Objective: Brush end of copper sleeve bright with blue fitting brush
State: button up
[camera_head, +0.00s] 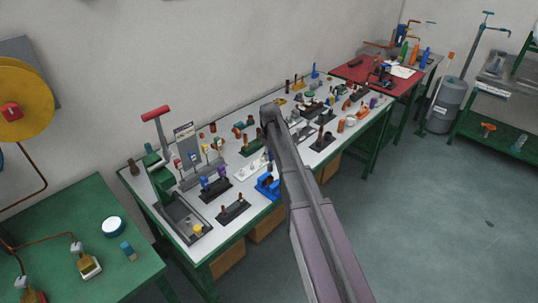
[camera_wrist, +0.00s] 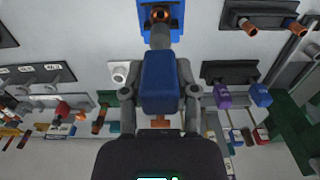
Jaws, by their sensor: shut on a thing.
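My gripper (camera_wrist: 160,88) is shut on the blue fitting brush (camera_wrist: 161,78), with a grey finger on each side of its blue handle. The brush's grey end (camera_wrist: 160,38) points at the copper sleeve (camera_wrist: 160,14), seen end-on as a dark round mouth. The sleeve sits in a blue holder (camera_wrist: 176,8), which also shows in the head view (camera_head: 268,186) at the bench's front edge. The brush end overlaps the holder's near edge in the wrist view; I cannot tell whether it touches the sleeve.
The white bench (camera_head: 196,232) is crowded with black stands, fittings and small tools. A white ring-shaped part (camera_wrist: 122,73) is on the other side. A green table (camera_head: 75,215) stands at left.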

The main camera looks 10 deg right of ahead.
aim_at(270, 165)
jog(key=shift+f+b, duration=1.2)
jog(key=shift+f, duration=0.3)
jog(key=shift+f+b, duration=1.75)
dwell(0.3)
jog(key=shift+r, duration=0.1)
jog(key=shift+n, duration=3.2)
jog(key=shift+n, duration=0.3)
jog(key=shift+m, duration=0.6)
jog(key=m, duration=0.5)
jog(key=shift+m, duration=0.4)
jog(key=m, duration=0.6)
jog(key=shift+m, duration=0.4)
